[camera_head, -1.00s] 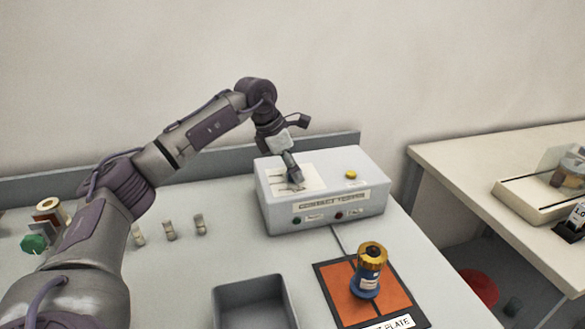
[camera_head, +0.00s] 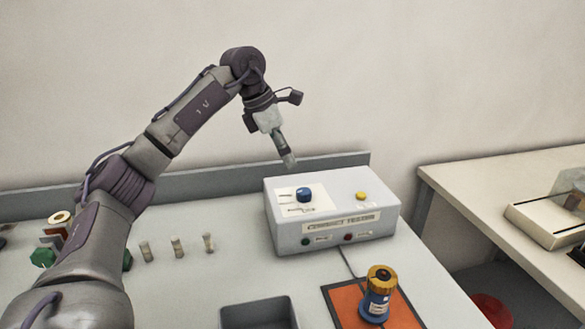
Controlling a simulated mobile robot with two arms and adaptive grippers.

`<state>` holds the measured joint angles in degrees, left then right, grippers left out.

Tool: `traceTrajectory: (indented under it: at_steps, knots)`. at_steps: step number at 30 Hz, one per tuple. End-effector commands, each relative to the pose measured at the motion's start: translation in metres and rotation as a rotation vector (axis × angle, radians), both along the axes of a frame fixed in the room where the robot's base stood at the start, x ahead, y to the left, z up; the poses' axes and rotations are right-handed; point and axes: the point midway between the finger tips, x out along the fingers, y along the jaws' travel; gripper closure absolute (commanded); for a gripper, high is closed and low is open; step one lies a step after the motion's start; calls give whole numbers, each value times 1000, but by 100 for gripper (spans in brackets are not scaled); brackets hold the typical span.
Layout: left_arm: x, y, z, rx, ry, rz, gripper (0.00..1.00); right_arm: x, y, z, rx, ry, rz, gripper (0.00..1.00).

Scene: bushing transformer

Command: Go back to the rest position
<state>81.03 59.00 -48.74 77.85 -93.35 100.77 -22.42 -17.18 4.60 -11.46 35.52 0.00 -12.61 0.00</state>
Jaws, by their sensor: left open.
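My left arm comes in from the left, and its gripper (camera_head: 289,160) hangs above the back left of the white control box. The gripper is open and empty, pointing down and apart from the box. The box (camera_head: 330,237) stands on the grey table. On its top are a blue knob (camera_head: 304,194) on a white panel and a yellow button (camera_head: 361,196). Its front has a green and a red button beside labels. My right gripper is not in view.
A blue bushing with a gold top (camera_head: 377,295) stands upright on an orange plate (camera_head: 342,303). A grey tray (camera_head: 228,317) sits at the front. Several small cylinders (camera_head: 177,247) stand at left, near a green part (camera_head: 43,257). A second table (camera_head: 480,195) is at right.

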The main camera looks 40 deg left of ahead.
Motion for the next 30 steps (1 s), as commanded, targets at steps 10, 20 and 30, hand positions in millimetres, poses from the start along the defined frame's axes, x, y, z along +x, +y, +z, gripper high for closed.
traceTrajectory:
  at_steps: [10,20,30]
  knots:
    - [-3,2,8,0,1,0,35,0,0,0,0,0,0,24]
    - [-3,2,8,0,1,0,35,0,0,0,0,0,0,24]
    - [-3,2,96,0,0,-1,35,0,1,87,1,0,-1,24]
